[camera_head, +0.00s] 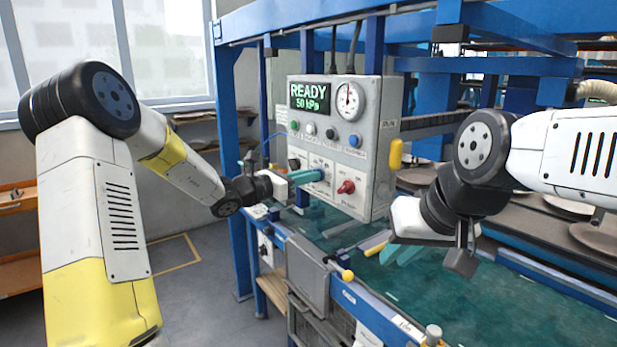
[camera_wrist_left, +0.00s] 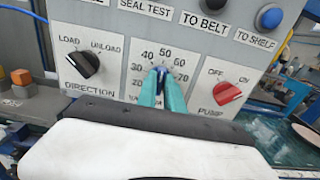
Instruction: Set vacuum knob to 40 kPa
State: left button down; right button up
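The control box (camera_head: 381,130) has a display (camera_head: 310,96) reading READY 50 kPa. The blue vacuum knob (camera_wrist_left: 160,71) is on the panel's lower row, with a scale around it; 20, 30, 40, 50, 60 and 70 can be read. My left gripper (camera_wrist_left: 160,84) has its teal fingertips on either side of this knob, closed on it and hiding much of it. In the head view, my left gripper (camera_head: 307,176) reaches the panel from the left. My right gripper (camera_head: 402,254) hangs empty over the green surface, its two teal fingers slightly apart.
The black direction knob (camera_wrist_left: 84,64) is left of the vacuum knob, and the red pump knob (camera_wrist_left: 227,93) is right of it. A row of buttons and a round gauge (camera_head: 350,101) are above. A yellow handle (camera_head: 396,153) sticks out on the box's right side.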

pick_arm(q)
jog(key=shift+n, duration=0.4)
jog(key=shift+w+a+n, duration=0.15)
jog(key=shift+n, duration=3.35)
jog(key=c, duration=1.5)
grip_release()
jog(key=shift+o, duration=0.2)
jog(key=v, duration=0.8)
